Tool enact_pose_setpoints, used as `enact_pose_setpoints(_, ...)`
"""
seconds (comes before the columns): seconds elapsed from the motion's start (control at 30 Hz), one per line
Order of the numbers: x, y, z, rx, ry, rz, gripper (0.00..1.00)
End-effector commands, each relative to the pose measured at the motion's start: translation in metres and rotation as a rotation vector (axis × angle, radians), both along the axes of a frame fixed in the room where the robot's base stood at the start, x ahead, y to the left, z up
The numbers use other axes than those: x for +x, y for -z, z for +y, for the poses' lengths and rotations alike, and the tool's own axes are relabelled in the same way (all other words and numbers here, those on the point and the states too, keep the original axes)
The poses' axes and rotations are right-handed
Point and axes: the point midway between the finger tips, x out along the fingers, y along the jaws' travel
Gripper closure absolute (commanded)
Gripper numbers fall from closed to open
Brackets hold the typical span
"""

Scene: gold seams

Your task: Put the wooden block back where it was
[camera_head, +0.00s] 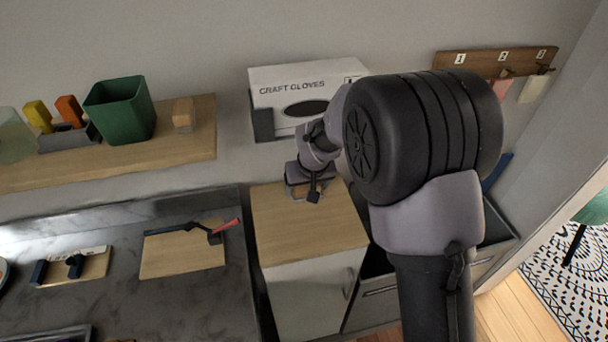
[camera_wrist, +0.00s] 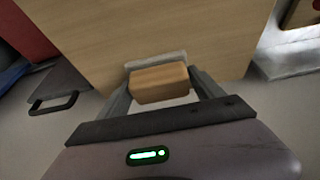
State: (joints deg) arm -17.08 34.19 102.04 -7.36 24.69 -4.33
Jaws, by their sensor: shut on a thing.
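My gripper (camera_wrist: 158,75) is shut on a wooden block (camera_wrist: 160,84), which sits between the two fingers in the wrist view. In the head view my gripper (camera_head: 312,194) is over the wooden top of a low cabinet (camera_head: 290,235); the block it holds is hard to make out there. Whether the block touches a surface I cannot tell. Another small wooden block-like thing (camera_head: 183,115) stands on the wall shelf (camera_head: 170,150), right of a green bin.
The green bin (camera_head: 120,110) and yellow and orange things (camera_head: 68,110) stand on the shelf. A white craft gloves box (camera_head: 290,88) hangs on the wall behind my arm. A dark counter (camera_head: 200,300) with boards lies left of the cabinet. A numbered hook rail (camera_head: 480,60) is at right.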

Motion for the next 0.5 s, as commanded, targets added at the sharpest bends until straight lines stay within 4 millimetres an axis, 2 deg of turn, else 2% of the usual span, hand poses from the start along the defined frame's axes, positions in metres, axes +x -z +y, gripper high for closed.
enact_pose_setpoints(0.27,0.0011,0.0041,0.0002,0.001,0.001,-0.003,0.61)
enact_pose_setpoints(0.3,0.0011,0.0046,0.0002,0.001,0.001,-0.002,0.21)
enact_pose_setpoints(0.4,0.0011,0.0034,0.0002,0.001,0.001,-0.002,0.02)
enact_pose_setpoints(0.5,0.0010,0.0034,0.0002,0.001,0.001,-0.002,0.02)
